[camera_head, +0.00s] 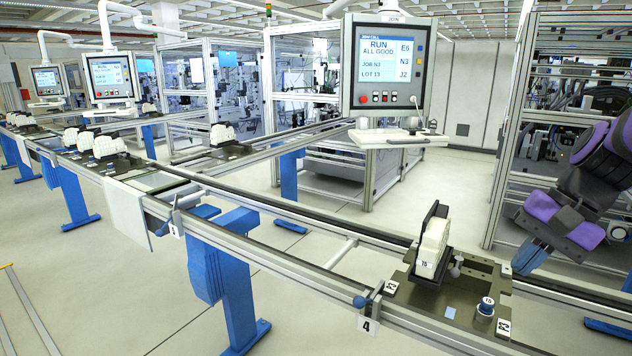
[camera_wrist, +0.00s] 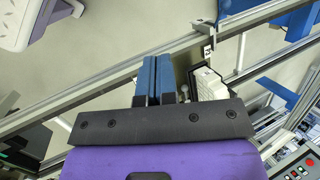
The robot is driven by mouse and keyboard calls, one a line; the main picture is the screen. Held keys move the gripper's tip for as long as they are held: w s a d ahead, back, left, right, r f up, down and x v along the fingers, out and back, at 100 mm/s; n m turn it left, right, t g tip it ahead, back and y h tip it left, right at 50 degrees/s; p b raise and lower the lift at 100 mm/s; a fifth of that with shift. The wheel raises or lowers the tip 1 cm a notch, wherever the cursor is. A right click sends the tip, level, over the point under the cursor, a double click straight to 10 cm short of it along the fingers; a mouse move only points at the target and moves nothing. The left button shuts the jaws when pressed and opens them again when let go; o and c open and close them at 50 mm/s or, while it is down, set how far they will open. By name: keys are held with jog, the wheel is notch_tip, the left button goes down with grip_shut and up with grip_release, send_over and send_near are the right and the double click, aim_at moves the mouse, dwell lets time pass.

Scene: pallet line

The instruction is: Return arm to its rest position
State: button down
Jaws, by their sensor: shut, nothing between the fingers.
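My gripper (camera_head: 532,253) is at the right of the head view, with its blue fingers pointing down and left. In the wrist view its two blue fingers (camera_wrist: 154,78) lie side by side, shut and empty. The gripper is to the right of a dark pallet (camera_head: 424,293) on the conveyor rail and looks apart from it. A white part (camera_head: 432,247) marked 15 stands upright on that pallet against a black plate. The white part also shows in the wrist view (camera_wrist: 208,84), just right of the fingers.
The conveyor rail (camera_head: 290,218) runs from the left to the lower right. A control panel (camera_head: 382,70) reading "RUN ALL GOOD" hangs above it at centre. More white parts (camera_head: 108,146) ride on pallets at left. A framed machine cell (camera_head: 500,120) stands behind my arm.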

jog(key=s+r+n+t+h, duration=0.4)
jog(key=s+r+n, duration=0.3)
jog(key=s, duration=0.2)
jog(key=shift+s+a+r+t+h, duration=0.15)
jog(key=shift+s+a+t+h, duration=0.15)
jog(key=shift+s+t+h, duration=0.15)
